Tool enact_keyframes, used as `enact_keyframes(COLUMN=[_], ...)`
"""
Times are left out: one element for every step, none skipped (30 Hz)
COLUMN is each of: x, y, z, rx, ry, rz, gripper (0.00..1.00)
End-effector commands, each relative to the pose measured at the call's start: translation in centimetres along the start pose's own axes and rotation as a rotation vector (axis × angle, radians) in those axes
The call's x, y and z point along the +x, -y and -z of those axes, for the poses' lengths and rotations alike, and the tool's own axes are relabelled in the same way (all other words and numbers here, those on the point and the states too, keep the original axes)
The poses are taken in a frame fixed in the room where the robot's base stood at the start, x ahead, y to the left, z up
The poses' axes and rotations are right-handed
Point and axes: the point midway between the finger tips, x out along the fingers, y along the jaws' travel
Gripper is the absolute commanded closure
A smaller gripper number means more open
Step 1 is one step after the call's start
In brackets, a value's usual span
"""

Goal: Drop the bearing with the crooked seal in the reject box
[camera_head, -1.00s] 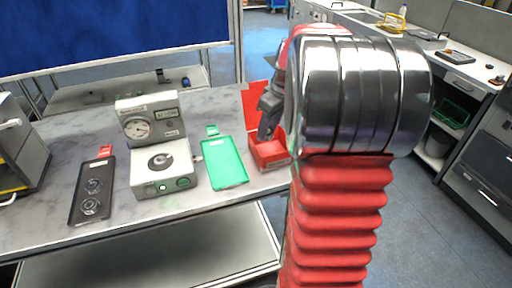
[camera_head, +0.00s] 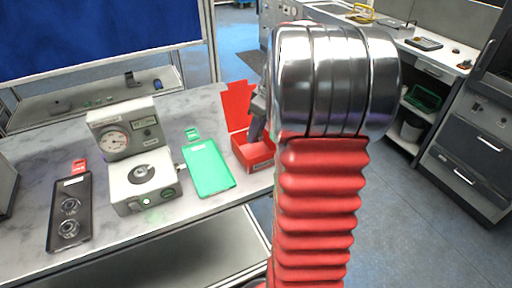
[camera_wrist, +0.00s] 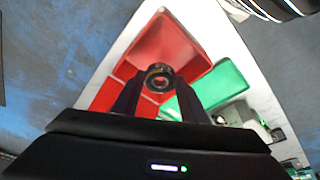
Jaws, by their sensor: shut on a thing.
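A ring-shaped bearing (camera_wrist: 159,77) is held between the two dark fingers of my gripper (camera_wrist: 159,98) in the wrist view. The gripper is shut on it. Whether its seal is crooked is too small to tell. The red reject box (camera_wrist: 166,47) lies behind and below the bearing in that view. In the head view, my gripper (camera_head: 257,118) is over the red box (camera_head: 254,157), in front of its raised red back panel (camera_head: 237,103). My arm hides part of the gripper there, and the bearing cannot be made out. Two bearings (camera_head: 70,206) (camera_head: 68,228) lie in a black tray (camera_head: 66,246).
A grey gauge device (camera_head: 127,130) with a dial and a round seat stands between the black tray and an empty green tray (camera_head: 208,170). The green tray lies left of the red box on the marbled table (camera_head: 25,172). Grey cabinets and a bench (camera_head: 430,60) stand at right.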

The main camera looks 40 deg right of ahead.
Motion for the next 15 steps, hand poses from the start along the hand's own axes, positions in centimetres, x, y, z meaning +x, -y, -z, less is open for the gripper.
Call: enact_keyframes(x=[0.9,1.3,1.7,2.0,2.2,2.5,2.5,2.6,2.6,2.6,2.6,2.6,2.6,2.6,2.6], y=[0.0,0.1,0.0,0.0,0.0,0.0,0.0,0.0,0.0,0.0,0.0,0.0,0.0,0.0,0.0], z=[-0.2,-0.4,-0.5,-0.5,-0.6,-0.6,-0.7,-0.7,-0.6,-0.6,-0.6,-0.6,-0.6,-0.6,-0.6], rx=[0.000,0.000,-0.001,-0.001,-0.001,-0.001,-0.001,-0.001,-0.001,-0.001,-0.001,-0.001,-0.001,-0.001,-0.001], ry=[0.001,0.001,0.000,0.000,0.000,-0.001,-0.001,-0.001,-0.001,-0.001,-0.001,-0.001,-0.001,-0.001,-0.001], rz=[0.002,0.002,0.001,0.000,0.000,0.000,0.000,-0.001,-0.001,-0.001,-0.001,-0.001,-0.001,-0.001,-0.001], gripper=[0.91,0.91,0.91,0.91,0.91,0.91,0.91,0.91,0.91,0.91,0.91,0.91,0.91,0.91,0.91])
